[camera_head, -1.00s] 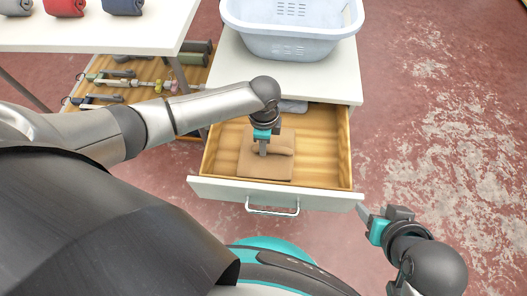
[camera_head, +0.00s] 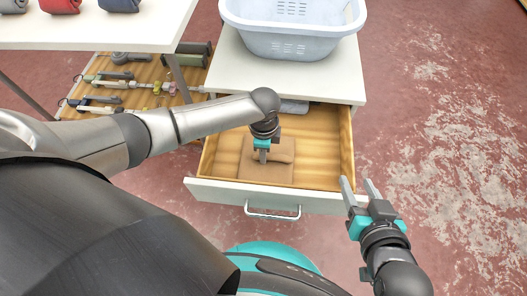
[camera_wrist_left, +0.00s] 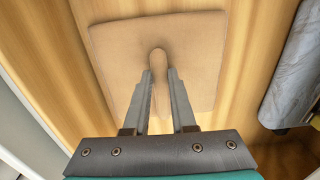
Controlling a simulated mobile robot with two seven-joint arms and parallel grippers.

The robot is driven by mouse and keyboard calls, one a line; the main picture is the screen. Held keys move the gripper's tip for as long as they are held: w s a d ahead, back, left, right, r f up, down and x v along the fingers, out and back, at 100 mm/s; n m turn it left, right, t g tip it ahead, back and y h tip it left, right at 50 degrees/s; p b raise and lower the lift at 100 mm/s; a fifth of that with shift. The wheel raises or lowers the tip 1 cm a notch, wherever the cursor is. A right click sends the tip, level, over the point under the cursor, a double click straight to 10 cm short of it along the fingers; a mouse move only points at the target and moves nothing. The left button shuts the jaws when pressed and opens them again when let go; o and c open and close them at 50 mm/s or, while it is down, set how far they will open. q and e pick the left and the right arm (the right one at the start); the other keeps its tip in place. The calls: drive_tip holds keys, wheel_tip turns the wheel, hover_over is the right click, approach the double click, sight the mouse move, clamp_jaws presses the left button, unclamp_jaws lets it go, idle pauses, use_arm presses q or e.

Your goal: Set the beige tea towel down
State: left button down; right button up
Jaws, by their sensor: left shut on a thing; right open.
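The beige tea towel (camera_head: 264,171) lies in the open wooden drawer, partly folded, with a raised ridge under my left gripper. In the left wrist view the towel (camera_wrist_left: 200,48) is spread flat on the drawer floor, with a pinched bump between the fingers. My left gripper (camera_head: 263,158) points down into the drawer and is shut on the towel's raised part; its fingertips show in the left wrist view (camera_wrist_left: 159,75). My right gripper (camera_head: 360,188) is open and empty, outside the drawer by its front right corner.
The drawer (camera_head: 325,150) has a white front with a metal handle (camera_head: 272,214). A grey rolled cloth (camera_wrist_left: 302,65) lies at the drawer's back. A pale blue basket (camera_head: 292,30) stands on the cabinet top. Rolled cloths (camera_head: 60,5) sit on the white table at left.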

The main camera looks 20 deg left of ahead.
use_arm(q)
drive_tip(key=shift+f, duration=0.1)
drive_tip(key=c, duration=1.2)
unclamp_jaws()
use_arm(e)
drive_tip(key=shift+a, duration=0.1)
use_arm(q)
drive_tip(key=o, duration=0.5)
drive_tip(key=shift+c, duration=0.2)
